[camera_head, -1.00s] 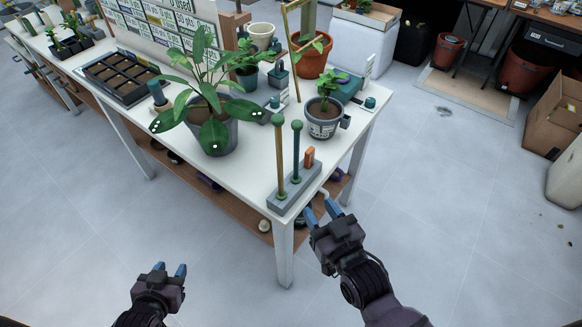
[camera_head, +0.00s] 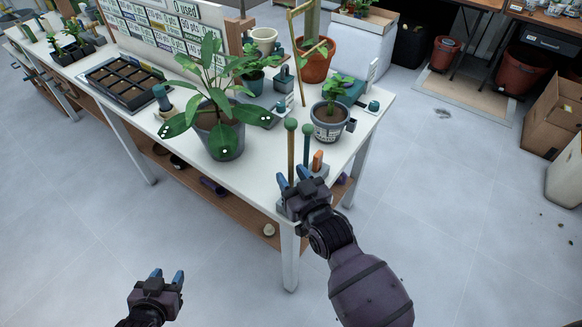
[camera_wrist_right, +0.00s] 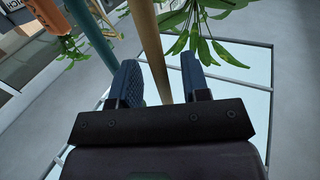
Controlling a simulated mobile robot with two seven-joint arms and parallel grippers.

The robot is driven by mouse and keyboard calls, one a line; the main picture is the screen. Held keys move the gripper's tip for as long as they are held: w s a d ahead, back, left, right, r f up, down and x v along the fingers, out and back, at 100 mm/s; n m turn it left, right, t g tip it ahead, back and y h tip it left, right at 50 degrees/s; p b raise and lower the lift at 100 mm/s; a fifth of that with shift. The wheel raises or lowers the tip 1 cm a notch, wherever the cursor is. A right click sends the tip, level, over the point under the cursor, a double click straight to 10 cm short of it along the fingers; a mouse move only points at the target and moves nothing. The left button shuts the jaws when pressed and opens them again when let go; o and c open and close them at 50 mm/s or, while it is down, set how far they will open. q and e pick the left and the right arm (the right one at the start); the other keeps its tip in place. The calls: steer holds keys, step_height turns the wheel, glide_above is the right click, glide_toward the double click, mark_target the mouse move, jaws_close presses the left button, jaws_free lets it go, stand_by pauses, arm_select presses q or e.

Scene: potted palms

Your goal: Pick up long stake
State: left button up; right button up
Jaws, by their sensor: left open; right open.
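The long stake (camera_head: 291,152) is a tan rod with a green ball top, standing upright in a grey block (camera_head: 286,211) at the table's near corner. A slightly shorter green stake (camera_head: 307,148) stands just right of it. My right gripper (camera_head: 293,178) is open at the tan stake and hides its lower part and most of the block. In the right wrist view, the tan stake (camera_wrist_right: 149,45) passes between the open fingers, apparently untouched; the green stake (camera_wrist_right: 87,45) is outside them, to the left. My left gripper (camera_head: 167,277) is open and empty, low over the floor.
An orange-handled item (camera_head: 318,160) stands right of the stakes. A large leafy plant (camera_head: 222,140) and a smaller potted plant (camera_head: 329,122) stand behind them on the white table (camera_head: 255,180). Open floor lies in front and to the right.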

steer(key=shift+w+a, duration=0.15)
steer(key=shift+w, duration=0.1)
steer(key=shift+c, duration=0.3)
steer(key=c, duration=0.7)
jaws_close()
steer(key=shift+r, duration=0.1)
